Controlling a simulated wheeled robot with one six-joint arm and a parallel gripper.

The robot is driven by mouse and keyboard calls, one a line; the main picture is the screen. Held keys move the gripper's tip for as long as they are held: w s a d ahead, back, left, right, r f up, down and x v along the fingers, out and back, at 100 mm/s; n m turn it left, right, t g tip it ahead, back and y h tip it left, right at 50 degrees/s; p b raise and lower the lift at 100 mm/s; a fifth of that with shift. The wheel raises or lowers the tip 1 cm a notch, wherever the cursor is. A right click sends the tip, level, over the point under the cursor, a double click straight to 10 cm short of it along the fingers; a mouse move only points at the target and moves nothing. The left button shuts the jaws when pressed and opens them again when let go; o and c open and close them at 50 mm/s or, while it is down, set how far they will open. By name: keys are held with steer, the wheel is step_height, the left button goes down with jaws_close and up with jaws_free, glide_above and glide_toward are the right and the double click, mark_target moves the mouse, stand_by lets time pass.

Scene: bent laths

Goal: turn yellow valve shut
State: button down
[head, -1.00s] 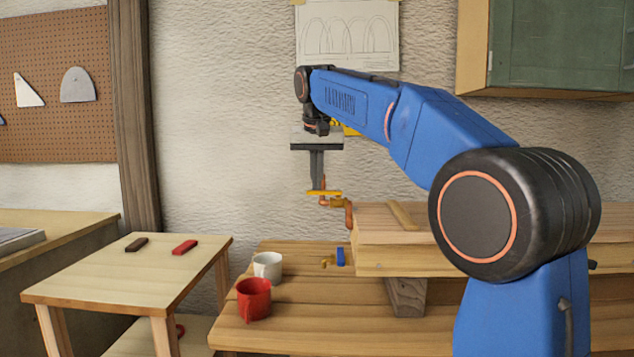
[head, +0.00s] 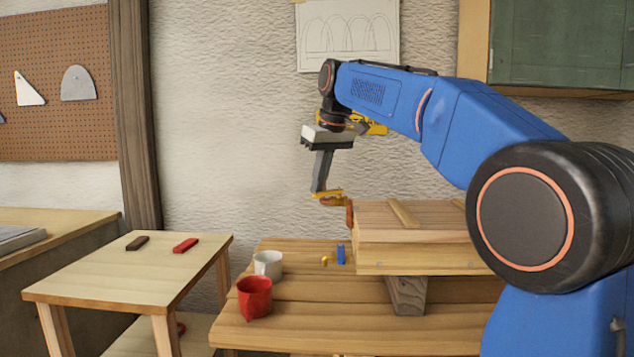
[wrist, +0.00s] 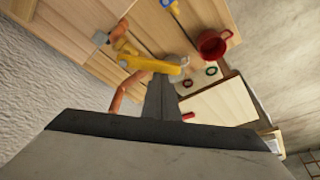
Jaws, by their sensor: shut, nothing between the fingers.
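The yellow valve handle (head: 329,193) sits on a copper pipe (head: 349,212) at the left end of a wooden box-like bench block. In the wrist view, the yellow handle (wrist: 150,64) lies just beyond my fingertips, with the orange-copper pipe (wrist: 118,98) below it. My gripper (head: 318,188) points down, tilted, with its fingers together and empty. The fingertips are at the handle's left end, against or very close to it; contact is unclear. In the wrist view, the fingers (wrist: 162,82) hide part of what lies behind.
A white mug (head: 268,264) and a red mug (head: 254,297) stand on the lower bench. A blue piece (head: 341,254) with a small yellow part is by the block (head: 420,256). A side table (head: 130,270) at left holds a dark bar and a red bar.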

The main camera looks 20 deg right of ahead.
steer(key=n, duration=0.1)
steer(key=s+n+y, duration=0.1)
steer(key=n, duration=0.1)
steer(key=s+d+n+g, duration=0.1)
steer(key=n, duration=0.1)
steer(key=shift+s+y, duration=0.25)
steer(key=shift+y, duration=0.05)
steer(key=shift+s+d+n, duration=0.3)
steer(key=shift+s+d, duration=0.45)
steer(key=shift+s+d, duration=0.1)
steer(key=shift+d, duration=0.05)
steer(key=shift+s, duration=0.1)
steer(key=shift+s+a, duration=0.4)
steer(key=shift+s, duration=0.2)
